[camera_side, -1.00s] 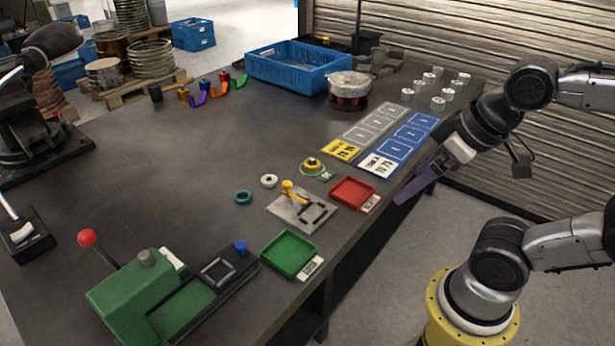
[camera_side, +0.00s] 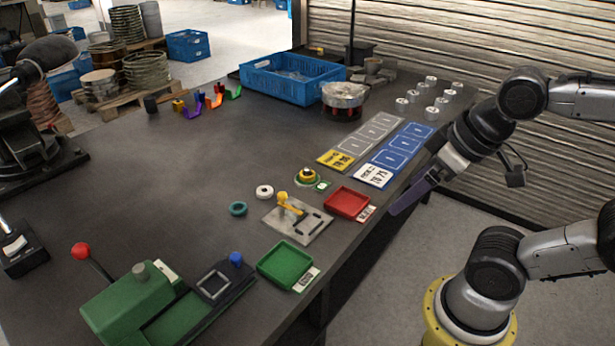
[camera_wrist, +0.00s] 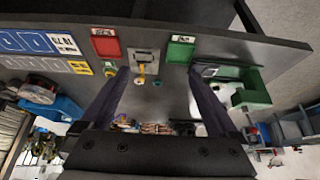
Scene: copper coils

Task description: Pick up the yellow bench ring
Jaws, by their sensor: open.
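A small round yellow thing with a dark centre (camera_side: 307,175), the likeliest yellow bench ring, sits on the dark bench beside a green label, behind the red tray. In the wrist view it shows small and blurred (camera_wrist: 110,70), partly by the left finger. A white ring (camera_side: 264,191) and a teal ring (camera_side: 238,208) lie flat to its left; the teal ring also shows in the wrist view (camera_wrist: 157,83). My gripper (camera_side: 408,197) is open and empty, with long dark purple fingers, at the bench's right edge, apart from the rings. The wrist view shows both fingers spread (camera_wrist: 159,72).
A metal plate with a yellow lever (camera_side: 287,203), a red tray (camera_side: 347,203) and a green tray (camera_side: 285,265) stand near the front edge. Blue marked mats (camera_side: 402,150), white cylinders and a blue crate (camera_side: 292,78) lie beyond. The bench's left middle is clear.

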